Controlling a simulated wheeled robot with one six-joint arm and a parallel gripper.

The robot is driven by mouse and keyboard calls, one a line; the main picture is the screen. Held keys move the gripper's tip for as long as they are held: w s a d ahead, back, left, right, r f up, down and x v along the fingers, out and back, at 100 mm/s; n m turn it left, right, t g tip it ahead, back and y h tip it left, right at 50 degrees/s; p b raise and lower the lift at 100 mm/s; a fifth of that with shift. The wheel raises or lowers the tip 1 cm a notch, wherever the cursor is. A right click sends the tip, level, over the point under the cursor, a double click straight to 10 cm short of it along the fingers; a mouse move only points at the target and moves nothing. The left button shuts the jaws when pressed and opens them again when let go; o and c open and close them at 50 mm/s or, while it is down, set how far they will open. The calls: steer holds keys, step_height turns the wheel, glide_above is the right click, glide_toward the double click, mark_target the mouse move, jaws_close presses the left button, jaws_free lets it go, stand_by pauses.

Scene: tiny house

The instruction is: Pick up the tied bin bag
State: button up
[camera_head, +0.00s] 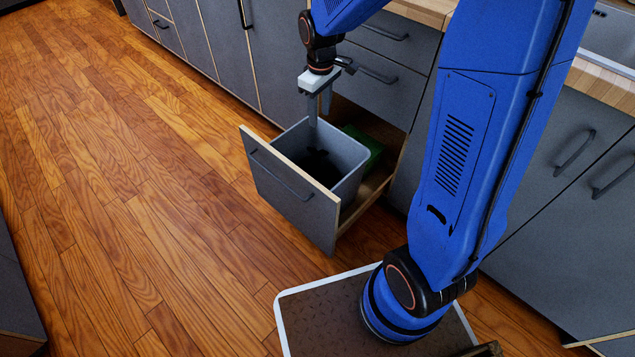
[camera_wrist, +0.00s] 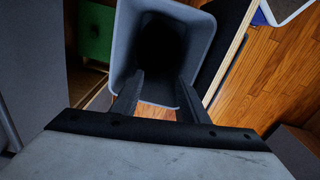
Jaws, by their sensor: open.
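A black shape (camera_head: 318,163), likely the tied bin bag, lies low inside a grey bin (camera_head: 347,157). Its knot and outline cannot be made out. In the wrist view the inside of the bin (camera_wrist: 207,45) is almost wholly black, so the bag does not stand apart from the shadow. My gripper (camera_head: 319,116) points down over the back part of the bin, its fingertips near the rim. In the wrist view my gripper (camera_wrist: 160,88) has its two fingers apart with nothing between them.
The bin stands in a pulled-out drawer with a grey front (camera_head: 292,198). A green container (camera_head: 362,143) sits behind the bin in the drawer, and also shows in the wrist view (camera_wrist: 96,30). Grey cabinets (camera_head: 545,185) line the back. Wooden floor (camera_head: 120,190) lies clear at left.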

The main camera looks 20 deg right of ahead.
step_height(320, 180, down, 2)
steer(key=w, duration=0.1)
glide_toward(317, 149)
steer(key=shift+n, duration=0.3)
steer(key=f, duration=0.6)
steer(key=shift+a, duration=0.3)
steer(key=shift+w+d+f, duration=0.1)
steer(key=shift+d+f, duration=0.05)
steer(key=shift+f, duration=1.25)
steer(key=shift+w+d+f, duration=0.1)
steer(key=shift+d+f, duration=0.05)
steer(key=shift+f, duration=1.25)
jaws_close()
